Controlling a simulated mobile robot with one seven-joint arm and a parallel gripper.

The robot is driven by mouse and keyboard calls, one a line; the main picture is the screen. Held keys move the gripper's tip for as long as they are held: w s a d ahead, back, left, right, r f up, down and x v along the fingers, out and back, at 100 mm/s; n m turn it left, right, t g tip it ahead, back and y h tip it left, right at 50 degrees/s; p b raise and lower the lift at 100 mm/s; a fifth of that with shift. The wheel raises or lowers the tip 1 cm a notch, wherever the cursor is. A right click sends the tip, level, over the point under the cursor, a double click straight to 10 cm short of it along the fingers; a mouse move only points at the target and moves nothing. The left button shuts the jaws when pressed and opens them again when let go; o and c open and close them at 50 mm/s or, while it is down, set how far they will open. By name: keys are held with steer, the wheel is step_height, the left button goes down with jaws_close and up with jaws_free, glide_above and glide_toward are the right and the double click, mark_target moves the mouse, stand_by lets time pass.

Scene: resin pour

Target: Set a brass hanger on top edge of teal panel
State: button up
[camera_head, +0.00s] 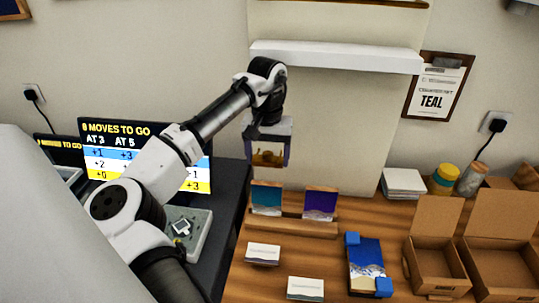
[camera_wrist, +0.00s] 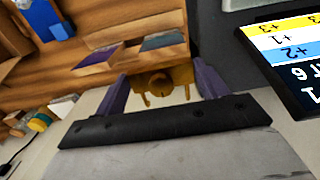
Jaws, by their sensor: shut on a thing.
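My gripper (camera_head: 269,162) hangs in front of the pale wall panel, above the wooden rack, with its purple fingers pointing down. It is shut on a brass hanger (camera_wrist: 158,80), which sits between the two fingers in the wrist view and shows as a brown-gold shape in the head view (camera_head: 268,153). The teal panel (camera_head: 266,199) stands upright in the rack's left part, below the gripper and apart from it. Its top edge looks bare. In the wrist view the teal panel (camera_wrist: 163,40) lies just beyond the hanger.
A purple panel (camera_head: 320,204) stands to the right in the same wooden rack (camera_head: 290,226). A white shelf (camera_head: 335,57) juts out above. Cards, a blue-cornered panel (camera_head: 367,267) and open cardboard boxes (camera_head: 437,250) lie on the table. Screens (camera_head: 145,150) stand left. A clipboard reads "TEAL" (camera_head: 438,85).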

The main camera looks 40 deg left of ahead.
mark_target(267, 186)
steer(key=shift+a+f+b, duration=0.25)
steer(key=shift+f+b, duration=0.35)
steer(key=shift+f, duration=0.3)
step_height(267, 186, down, 3)
steer(key=b, duration=0.3)
steer(key=shift+f, duration=0.6)
steer(key=shift+d+p, duration=0.1)
steer(key=shift+p, duration=0.45)
steer(key=shift+f, duration=0.25)
steer(key=shift+f, duration=0.25)
steer(key=shift+s+d+f, duration=0.1)
steer(key=shift+s+f, duration=0.1)
steer(key=shift+f, duration=0.4)
stand_by(0.4)
steer(key=o, duration=1.1)
